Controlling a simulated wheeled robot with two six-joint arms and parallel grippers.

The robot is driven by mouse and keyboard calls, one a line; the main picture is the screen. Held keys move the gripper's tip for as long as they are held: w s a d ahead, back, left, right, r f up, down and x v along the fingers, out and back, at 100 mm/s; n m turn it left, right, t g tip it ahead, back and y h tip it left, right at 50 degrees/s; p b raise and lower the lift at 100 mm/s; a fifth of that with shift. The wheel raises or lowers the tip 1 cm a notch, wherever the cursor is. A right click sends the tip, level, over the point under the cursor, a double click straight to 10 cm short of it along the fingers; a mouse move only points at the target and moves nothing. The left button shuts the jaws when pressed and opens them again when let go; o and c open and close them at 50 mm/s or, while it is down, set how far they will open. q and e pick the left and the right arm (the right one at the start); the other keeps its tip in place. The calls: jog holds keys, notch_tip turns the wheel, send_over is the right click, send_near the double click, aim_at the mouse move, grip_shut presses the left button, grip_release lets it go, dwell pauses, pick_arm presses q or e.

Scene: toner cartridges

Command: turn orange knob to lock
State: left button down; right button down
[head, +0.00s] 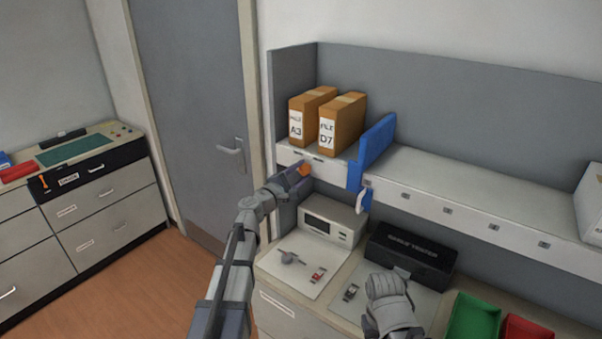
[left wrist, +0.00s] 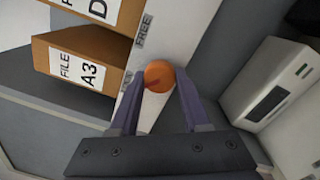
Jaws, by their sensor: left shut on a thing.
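The round orange knob (left wrist: 158,76) sits on the white front strip of the shelf, between my left gripper's two fingers in the left wrist view. A darker red mark shows on its face, towards the lower left. In the head view the knob (head: 305,170) is partly covered by the gripper. My left gripper (head: 299,177) is shut on the knob, at the shelf's left end below the files. A label reading FREE (left wrist: 145,30) is on the strip above the knob in the wrist view. Another label is partly hidden by the left finger.
File boxes A3 (head: 308,117) and D7 (head: 341,122) stand on the shelf (head: 450,190) just above. A blue panel (head: 376,145) stands right of them. A white device (head: 331,220) and a black tester (head: 410,252) sit on the counter below. A grey door (head: 190,90) is left.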

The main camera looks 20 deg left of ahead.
pick_arm(q)
jog(key=shift+c, duration=1.8)
grip_release()
jog(key=shift+s+a, duration=0.1)
jog(key=v, duration=0.7)
jog(key=shift+s, duration=0.3)
